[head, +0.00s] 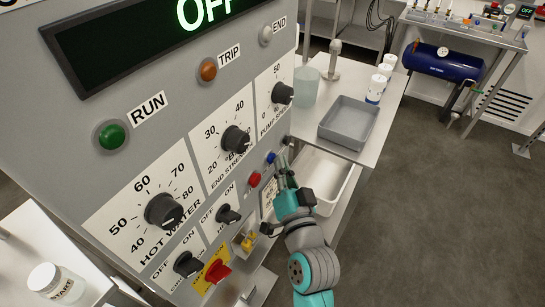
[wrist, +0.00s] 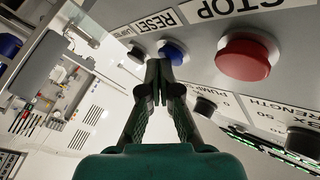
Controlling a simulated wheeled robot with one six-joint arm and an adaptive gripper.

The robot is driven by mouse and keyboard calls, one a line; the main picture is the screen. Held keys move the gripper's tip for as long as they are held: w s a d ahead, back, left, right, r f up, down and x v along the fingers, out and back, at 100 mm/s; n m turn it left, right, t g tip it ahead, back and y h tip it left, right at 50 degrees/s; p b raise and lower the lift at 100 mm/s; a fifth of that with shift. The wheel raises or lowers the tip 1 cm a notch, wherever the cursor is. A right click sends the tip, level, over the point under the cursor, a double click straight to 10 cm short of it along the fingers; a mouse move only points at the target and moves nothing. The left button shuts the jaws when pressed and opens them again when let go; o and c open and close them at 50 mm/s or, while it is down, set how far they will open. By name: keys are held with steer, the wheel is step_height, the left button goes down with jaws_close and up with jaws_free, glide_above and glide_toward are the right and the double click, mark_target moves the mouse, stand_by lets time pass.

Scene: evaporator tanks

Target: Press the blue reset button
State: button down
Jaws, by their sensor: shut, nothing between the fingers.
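The blue reset button (head: 270,157) is a small round button on the grey control panel, near its right edge. In the wrist view the blue button (wrist: 173,51) sits under the RESET label (wrist: 157,22), just beyond my fingertips. My gripper (head: 283,164) is shut and empty, with its fingers pointing at the panel close to the blue button. In the wrist view the closed fingertips (wrist: 158,77) partly overlap the button's lower left edge. I cannot tell whether they touch it.
The red STOP button (wrist: 244,57) is right beside the blue one; it also shows in the head view (head: 254,179). A small black knob (wrist: 138,53) is on the other side. Dials and a red switch (head: 217,271) are on the panel. A grey tray (head: 348,122) stands on the table behind.

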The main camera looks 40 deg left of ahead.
steer(key=w+d, duration=0.1)
steer(key=d, duration=0.5)
steer(key=shift+w, duration=0.2)
stand_by(0.4)
stand_by(0.7)
